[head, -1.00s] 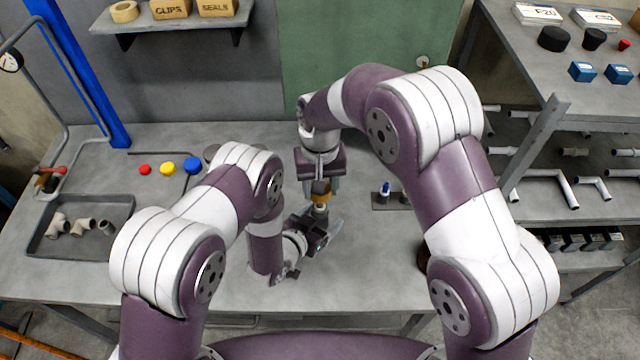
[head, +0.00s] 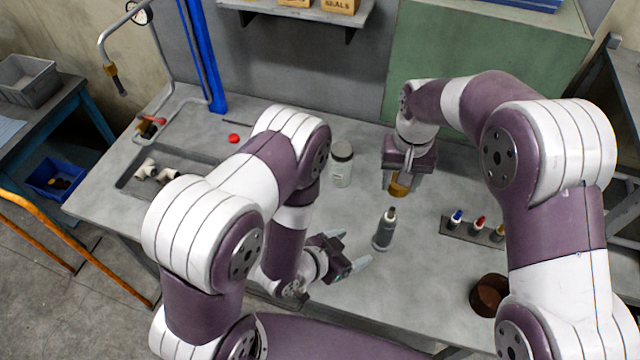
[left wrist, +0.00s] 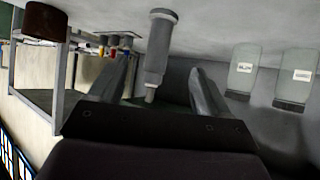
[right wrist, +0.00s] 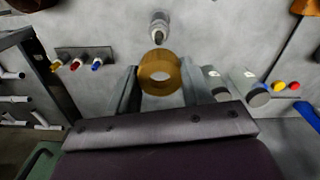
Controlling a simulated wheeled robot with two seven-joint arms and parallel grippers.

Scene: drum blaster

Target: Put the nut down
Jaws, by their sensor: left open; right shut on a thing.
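The nut (head: 399,187) is a brass-coloured ring. My right gripper (head: 397,178) is shut on it and holds it above the table, behind the grey bottle-shaped piece. In the right wrist view the nut (right wrist: 160,72) sits between the two fingers, its hole showing. The grey piece (head: 385,230) with a dark narrow tip stands upright on the table; it also shows in the left wrist view (left wrist: 156,50). My left gripper (head: 352,250) is open and empty, low beside the grey piece on its left, fingers pointing its way and apart from it.
A lidded clear jar (head: 342,163) stands left of the nut. A rack with small coloured-cap bottles (head: 478,228) lies to the right, with a brown round pot (head: 488,294) nearer the front. A tray of pipe fittings (head: 140,187) is at left. Bare table surrounds the grey piece.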

